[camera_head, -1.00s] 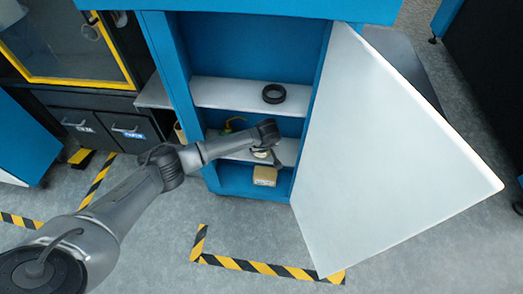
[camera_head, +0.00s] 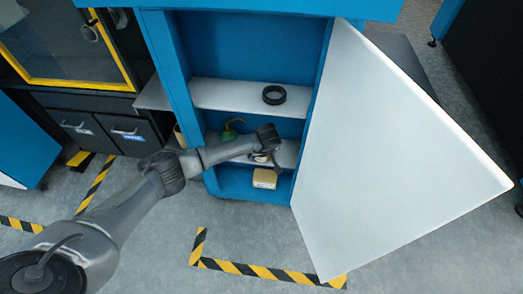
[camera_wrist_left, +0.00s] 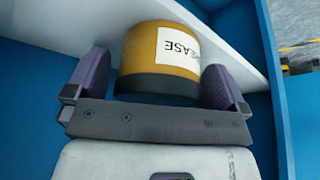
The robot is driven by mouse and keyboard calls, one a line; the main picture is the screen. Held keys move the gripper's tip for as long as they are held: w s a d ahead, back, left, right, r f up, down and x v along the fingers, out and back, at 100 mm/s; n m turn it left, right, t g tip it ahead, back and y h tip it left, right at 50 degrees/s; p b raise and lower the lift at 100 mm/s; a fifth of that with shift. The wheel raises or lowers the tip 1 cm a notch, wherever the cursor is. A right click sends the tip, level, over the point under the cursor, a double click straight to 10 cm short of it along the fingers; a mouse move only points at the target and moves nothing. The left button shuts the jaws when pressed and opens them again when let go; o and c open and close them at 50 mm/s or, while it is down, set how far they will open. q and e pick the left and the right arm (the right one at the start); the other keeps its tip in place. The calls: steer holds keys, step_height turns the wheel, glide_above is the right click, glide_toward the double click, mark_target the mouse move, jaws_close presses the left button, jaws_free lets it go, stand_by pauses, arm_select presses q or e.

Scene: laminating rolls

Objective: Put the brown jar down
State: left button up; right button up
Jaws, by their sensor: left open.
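The brown jar (camera_wrist_left: 160,60), yellow-brown with a white label and a dark band, is in the left wrist view between the two fingers of my left gripper (camera_wrist_left: 156,85). The gripper is open, with a finger on either side of the jar. The jar is at a white shelf (camera_wrist_left: 225,45) inside the blue cabinet; its contact with the shelf is not clear. In the head view my left gripper (camera_head: 270,159) is low in the cabinet, and my arm mostly hides the jar. My right gripper is not in view.
A black ring (camera_head: 274,95) lies on the upper shelf (camera_head: 225,96). A green can (camera_head: 228,134) with a spout stands left of the gripper. A tan box (camera_head: 265,178) is below it. The open white door (camera_head: 390,150) bounds the cabinet's right side.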

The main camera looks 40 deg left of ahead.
arm_select(q)
steer(key=shift+r, duration=0.25)
steer(key=p+v, duration=0.6)
steer(key=v, duration=0.5)
steer(key=shift+r+p, duration=0.35)
steer(key=shift+r, duration=0.05)
steer(key=shift+s+d, duration=0.1)
steer(key=shift+s, duration=0.05)
